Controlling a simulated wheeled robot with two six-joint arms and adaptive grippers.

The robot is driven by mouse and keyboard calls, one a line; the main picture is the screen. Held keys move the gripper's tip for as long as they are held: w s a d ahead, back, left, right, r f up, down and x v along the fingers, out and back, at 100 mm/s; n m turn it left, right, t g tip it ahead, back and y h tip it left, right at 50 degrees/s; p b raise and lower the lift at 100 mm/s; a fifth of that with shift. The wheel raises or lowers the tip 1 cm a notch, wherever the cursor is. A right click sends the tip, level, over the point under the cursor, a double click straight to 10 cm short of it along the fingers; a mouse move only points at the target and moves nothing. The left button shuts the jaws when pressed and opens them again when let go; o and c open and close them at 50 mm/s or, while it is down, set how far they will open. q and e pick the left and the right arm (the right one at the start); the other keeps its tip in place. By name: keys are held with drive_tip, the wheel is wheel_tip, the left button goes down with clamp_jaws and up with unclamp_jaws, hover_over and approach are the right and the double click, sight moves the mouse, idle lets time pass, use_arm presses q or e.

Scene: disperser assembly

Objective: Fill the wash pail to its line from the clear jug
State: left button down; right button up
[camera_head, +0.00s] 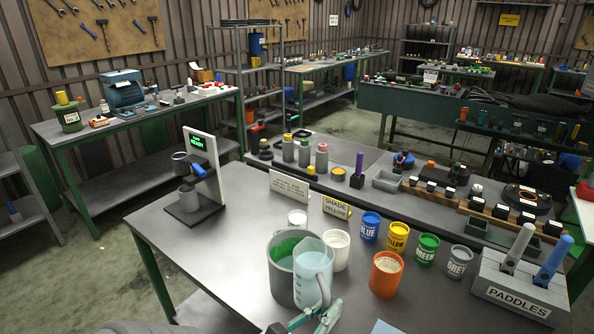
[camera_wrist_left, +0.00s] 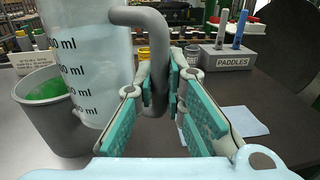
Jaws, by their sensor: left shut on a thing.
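The clear jug (camera_head: 313,273) stands upright in front of the grey wash pail (camera_head: 279,284) in the head view and hides part of it. The pail's inside shows green. In the left wrist view, black ml marks show on the jug (camera_wrist_left: 88,70), and the pail (camera_wrist_left: 52,122) is left of it. My left gripper (camera_head: 318,316), with teal pads, is shut on the jug's grey handle (camera_wrist_left: 157,50); its jaws (camera_wrist_left: 170,88) lie on either side of it. My right gripper is not in view.
A white cup (camera_head: 337,250) and an orange pot (camera_head: 385,274) stand right of the jug. Blue, yellow, green and grey pots (camera_head: 459,261) stand beyond, with the paddle holder (camera_head: 515,290) at right. A dark stand (camera_head: 194,208) is at left. Table left of the pail is clear.

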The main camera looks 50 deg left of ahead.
sight(321, 275)
use_arm(q)
drive_tip(key=shift+w+a+r+n+g+p, duration=0.15)
drive_tip(key=shift+r+n+g+p, duration=0.15)
drive_tip(key=shift+r+p, duration=0.7)
drive_tip(key=shift+w+a+r+n+g+p, duration=0.15)
drive_tip(key=shift+r+n+p, duration=0.35)
drive_tip(key=shift+p, duration=0.8)
drive_tip(key=shift+a+r+g+p, duration=0.1)
drive_tip(key=shift+a+g+p, duration=0.15)
drive_tip(key=shift+p, duration=0.2)
drive_tip(key=shift+w+a+r+n+h+p, duration=0.1)
drive_tip(key=shift+a+r+n+h+p, duration=0.25)
drive_tip(key=shift+n+p, duration=0.2)
drive_tip(key=shift+w+a+r+n+g+p, duration=0.2)
drive_tip(key=shift+r+p, duration=0.1)
drive_tip(key=shift+p, duration=0.2)
drive_tip(key=shift+w+a+r+n+g+p, duration=0.1)
drive_tip(key=shift+r+n+g+p, duration=0.15)
drive_tip(key=shift+p, duration=0.2)
drive_tip(key=shift+a, duration=0.15)
drive_tip(key=shift+s+r+p, duration=0.1)
drive_tip(key=shift+r+p, duration=0.15)
drive_tip(key=shift+p, duration=0.05)
drive_tip(key=shift+a, duration=0.1)
drive_tip(key=shift+w+a+n+g+h, duration=0.25)
drive_tip(key=shift+w+n+h, duration=0.05)
drive_tip(key=shift+w+h, duration=0.05)
